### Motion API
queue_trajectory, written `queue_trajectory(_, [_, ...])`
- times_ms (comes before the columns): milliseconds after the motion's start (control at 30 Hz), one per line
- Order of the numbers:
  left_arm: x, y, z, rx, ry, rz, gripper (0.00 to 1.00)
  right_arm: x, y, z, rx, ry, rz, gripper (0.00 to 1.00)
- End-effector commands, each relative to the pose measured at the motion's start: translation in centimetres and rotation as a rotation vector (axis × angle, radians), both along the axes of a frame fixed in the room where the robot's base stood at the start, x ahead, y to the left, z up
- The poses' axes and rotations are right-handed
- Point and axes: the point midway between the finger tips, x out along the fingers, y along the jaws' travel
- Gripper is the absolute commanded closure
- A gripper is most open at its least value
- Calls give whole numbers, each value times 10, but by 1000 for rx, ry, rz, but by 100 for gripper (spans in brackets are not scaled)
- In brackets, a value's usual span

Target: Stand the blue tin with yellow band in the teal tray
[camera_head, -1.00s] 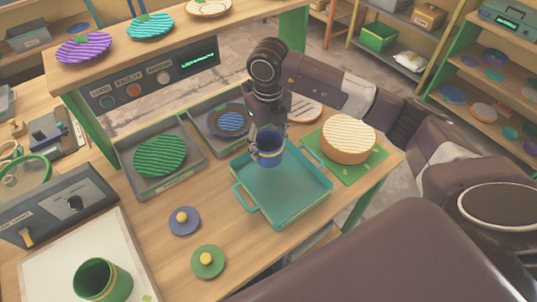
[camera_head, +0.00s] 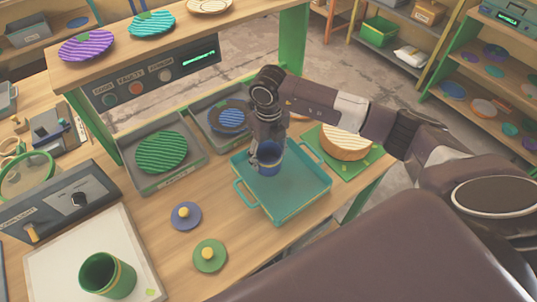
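The blue tin (camera_head: 270,159) is upright with its open top facing up. It is over the back left part of the teal tray (camera_head: 290,200), at or close to the tray floor; I cannot tell whether it touches. My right gripper (camera_head: 258,158) comes down from behind and is shut on the tin at its back left side. The gripper partly hides the tin, and the yellow band is hard to make out. My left gripper is out of view.
A round tan-topped block (camera_head: 345,140) sits on a green mat right of the tray. A blue lid (camera_head: 185,219), a green lid (camera_head: 210,260) and a green tin (camera_head: 100,278) stand at the front left. Grey bins (camera_head: 178,181) hold plates behind. The tray's front is empty.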

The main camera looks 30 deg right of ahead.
Motion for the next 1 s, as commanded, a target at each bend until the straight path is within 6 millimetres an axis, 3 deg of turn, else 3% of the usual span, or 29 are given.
queue_trajectory(100, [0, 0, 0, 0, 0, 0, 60, 0, 0, 0, 0, 0, 0, 28])
queue_trajectory(500, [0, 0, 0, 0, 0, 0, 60, 1, 0, 8, 0, -3, 0, 28])
queue_trajectory(1000, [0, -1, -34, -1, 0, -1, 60, 1, 0, 105, 0, -4, 0, 28])
